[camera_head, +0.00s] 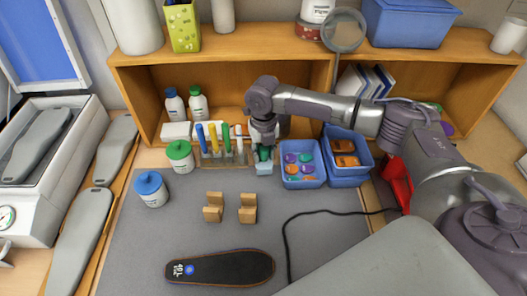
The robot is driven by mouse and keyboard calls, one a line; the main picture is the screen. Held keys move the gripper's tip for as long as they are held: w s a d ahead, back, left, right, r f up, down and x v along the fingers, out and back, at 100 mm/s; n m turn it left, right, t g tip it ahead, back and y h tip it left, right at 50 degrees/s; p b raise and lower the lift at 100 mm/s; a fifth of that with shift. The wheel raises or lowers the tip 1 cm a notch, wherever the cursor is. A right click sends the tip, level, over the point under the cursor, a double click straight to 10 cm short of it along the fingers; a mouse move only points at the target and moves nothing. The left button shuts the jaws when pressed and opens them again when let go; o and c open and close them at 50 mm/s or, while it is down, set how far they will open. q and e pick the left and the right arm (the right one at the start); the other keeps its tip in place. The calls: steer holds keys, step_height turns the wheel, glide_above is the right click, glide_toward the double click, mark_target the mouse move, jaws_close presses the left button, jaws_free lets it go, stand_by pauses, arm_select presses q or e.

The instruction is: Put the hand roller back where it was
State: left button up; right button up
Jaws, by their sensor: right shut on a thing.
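My right gripper (264,144) reaches in from the right, in front of the shelf, and points down. It is shut on what looks like the hand roller, with a dark green part (264,155) between the fingers and a pale blue part (264,169) below. The fingers and wrist hide much of it, and I cannot tell whether it touches the mat. Two wooden cradle blocks stand empty on the grey mat (330,235), one at the left (213,207) and one at the right (248,208). My left gripper is not in view.
A tool rack (222,158) with coloured handles stands just left of my right gripper. Blue bins (303,176) (346,172) stand right of it. Green-lidded (180,155) and blue-lidded (151,189) jars stand left. A dark insole (220,267) and a black cable (286,240) lie in front.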

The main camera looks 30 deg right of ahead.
steer(key=o, duration=1.6)
steer(key=shift+o, duration=0.7)
steer(key=shift+a, duration=0.15)
steer(key=shift+r+p, duration=4.5)
steer(key=shift+p, duration=0.25)
steer(key=shift+s+f, duration=0.1)
